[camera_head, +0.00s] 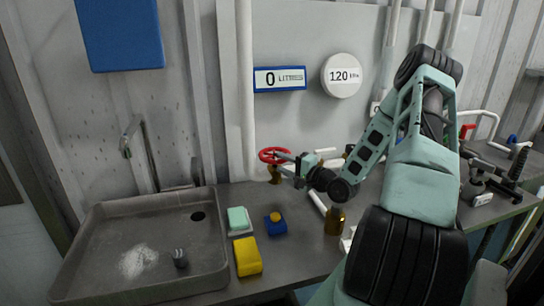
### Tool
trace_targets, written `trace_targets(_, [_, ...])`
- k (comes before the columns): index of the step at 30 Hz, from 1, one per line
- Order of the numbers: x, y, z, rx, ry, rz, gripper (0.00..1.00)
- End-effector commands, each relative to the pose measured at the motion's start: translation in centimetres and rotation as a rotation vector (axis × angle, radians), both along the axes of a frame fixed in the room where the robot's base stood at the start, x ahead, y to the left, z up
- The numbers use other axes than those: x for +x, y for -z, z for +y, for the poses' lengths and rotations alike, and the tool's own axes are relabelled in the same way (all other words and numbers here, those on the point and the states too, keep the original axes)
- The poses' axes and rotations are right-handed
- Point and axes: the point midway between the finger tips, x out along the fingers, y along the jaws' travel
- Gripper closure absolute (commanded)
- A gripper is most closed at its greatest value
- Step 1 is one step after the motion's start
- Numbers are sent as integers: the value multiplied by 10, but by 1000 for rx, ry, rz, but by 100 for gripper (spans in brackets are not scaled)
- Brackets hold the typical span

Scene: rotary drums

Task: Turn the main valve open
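The main valve looks to be the red handwheel (268,154) on a brass body (274,175), low at the wall beside the white vertical pipe. My gripper (285,156) is at the right edge of the wheel. Its fingers reach toward or over the rim; whether they touch it is too small to tell. I cannot make out whether the fingers are open or closed. A sign (279,79) above reads "0 LITRES", and a round gauge (342,76) reads "120" with a small unit.
A grey sink (95,238) with a tap (130,138) is at the left. On the counter are a mint block (238,219), a yellow sponge (248,257), a blue box with a yellow knob (276,224) and a brown bottle (335,221). Tools (495,172) lie at the right.

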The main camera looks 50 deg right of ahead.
Motion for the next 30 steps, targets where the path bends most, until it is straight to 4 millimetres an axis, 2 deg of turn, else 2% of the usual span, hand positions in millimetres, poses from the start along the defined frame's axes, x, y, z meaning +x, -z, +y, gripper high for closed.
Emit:
trace_targets(3, [23,-2,1,0,-3,0,62])
trace_targets(9, [47,-1,1,0,-1,1,62])
trace_targets(13, [54,0,1,-1,-1,1,62])
trace_targets(21, [55,0,1,-1,0,1,62])
trace_targets(22, [55,0,1,-1,0,1,65])
trace_targets(26, [55,0,1,-1,0,1,100])
trace_targets(30, [55,0,1,-1,-1,1,100])
